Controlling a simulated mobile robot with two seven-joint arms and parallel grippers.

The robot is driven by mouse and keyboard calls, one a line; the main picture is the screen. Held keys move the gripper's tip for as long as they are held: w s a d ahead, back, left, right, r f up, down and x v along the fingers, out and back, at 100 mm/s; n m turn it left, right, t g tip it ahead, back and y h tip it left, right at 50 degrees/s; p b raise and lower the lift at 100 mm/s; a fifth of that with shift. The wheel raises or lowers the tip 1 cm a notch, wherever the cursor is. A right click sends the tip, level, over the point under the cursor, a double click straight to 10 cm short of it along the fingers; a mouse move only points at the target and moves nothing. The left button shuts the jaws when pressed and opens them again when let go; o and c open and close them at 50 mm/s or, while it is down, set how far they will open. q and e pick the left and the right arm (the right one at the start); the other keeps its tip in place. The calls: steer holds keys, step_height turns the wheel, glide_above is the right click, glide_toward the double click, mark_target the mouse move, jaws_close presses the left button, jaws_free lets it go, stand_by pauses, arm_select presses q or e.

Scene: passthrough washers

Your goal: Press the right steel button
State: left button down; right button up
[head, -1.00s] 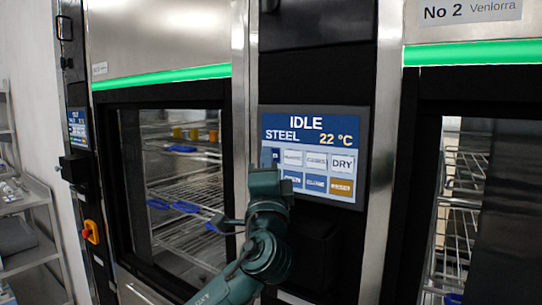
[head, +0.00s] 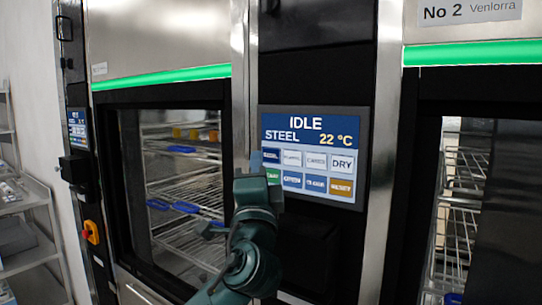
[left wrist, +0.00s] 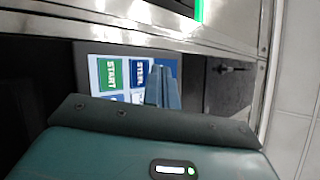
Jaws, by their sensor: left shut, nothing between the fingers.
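The control screen (head: 312,150) in the middle of the head view reads IDLE, STEEL and 22 °C over two rows of buttons. The dark blue steel button (head: 271,155) is at the upper left of these rows. In the left wrist view the steel button (left wrist: 138,72) shows beside the green START button (left wrist: 110,74). My left gripper (head: 256,160) is shut and empty at the screen's left edge, just left of the steel button. In the left wrist view its fingers (left wrist: 163,88) overlap the button's right side; contact cannot be told. My right gripper is not in view.
A washer with wire racks (head: 185,185) behind its glass stands left of the screen, and another (head: 460,200) stands right. A smaller screen (head: 77,128) and an orange-red switch (head: 91,232) are far left. A steel shelf (head: 25,225) stands by the wall.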

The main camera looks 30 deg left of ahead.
arm_select(q)
steer(key=shift+s+a, duration=0.15)
steer(key=shift+s, duration=1.45)
